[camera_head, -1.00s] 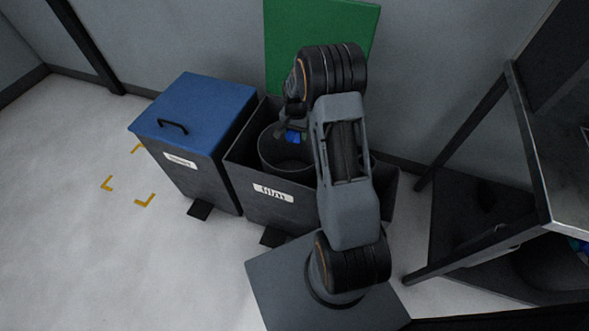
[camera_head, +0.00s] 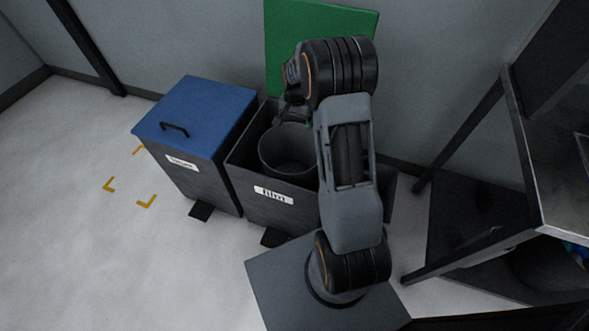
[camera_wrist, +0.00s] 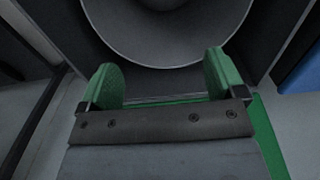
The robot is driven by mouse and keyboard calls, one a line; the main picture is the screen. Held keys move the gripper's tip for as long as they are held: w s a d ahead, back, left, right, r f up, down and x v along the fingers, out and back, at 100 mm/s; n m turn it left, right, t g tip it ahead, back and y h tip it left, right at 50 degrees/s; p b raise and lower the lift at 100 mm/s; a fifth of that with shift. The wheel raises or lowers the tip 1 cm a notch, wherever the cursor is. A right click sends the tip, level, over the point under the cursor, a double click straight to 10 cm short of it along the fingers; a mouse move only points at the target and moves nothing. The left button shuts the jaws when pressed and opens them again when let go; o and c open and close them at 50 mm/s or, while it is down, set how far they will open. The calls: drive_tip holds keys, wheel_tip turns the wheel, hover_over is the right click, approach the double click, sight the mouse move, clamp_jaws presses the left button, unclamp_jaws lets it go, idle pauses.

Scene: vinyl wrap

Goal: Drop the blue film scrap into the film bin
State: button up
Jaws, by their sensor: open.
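The film bin (camera_head: 256,208) is a dark box labelled "film" with its green lid (camera_head: 318,50) standing open against the wall. A round dark bucket (camera_head: 290,171) sits inside it; its rim and inside also show in the wrist view (camera_wrist: 165,52). My gripper (camera_head: 291,115) is over the back of the bin, above the bucket. In the wrist view its two green fingers (camera_wrist: 163,78) are spread apart with nothing between them. The blue film scrap is not visible in either current view; the bucket's lower inside is only partly seen.
A dark bin with a closed blue lid (camera_head: 205,110) stands directly left of the film bin. Black pedals (camera_head: 201,210) stick out at the front. A metal-topped table (camera_head: 560,180) stands at the right.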

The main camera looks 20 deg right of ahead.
wheel_tip(320, 180, up, 7)
drive_tip(key=p, duration=0.1)
drive_tip(key=shift+f, duration=0.2)
idle(0.5)
drive_tip(key=s+a+r+n+t+p, duration=0.1)
drive_tip(key=s+a+r+n+p, duration=0.2)
drive_tip(key=s+r+p, duration=0.4)
drive_tip(key=s+a+r+n+t+p, duration=0.1)
drive_tip(key=s+a+r+n+p, duration=0.2)
drive_tip(key=s+r+p, duration=0.4)
drive_tip(key=s+a+r+n+t+p, duration=0.1)
drive_tip(key=s+a+r+n+p, duration=0.2)
drive_tip(key=r, duration=1.5)
drive_tip(key=s+a+p, duration=0.1)
drive_tip(key=s+p, duration=0.3)
drive_tip(key=s, duration=0.1)
drive_tip(key=shift+s+a+r+t+p, duration=0.25)
drive_tip(key=shift+s+a+t+p, duration=0.05)
drive_tip(key=shift+s+a+p, duration=0.1)
drive_tip(key=shift+w+a+r, duration=0.1)
drive_tip(key=shift+r, duration=0.15)
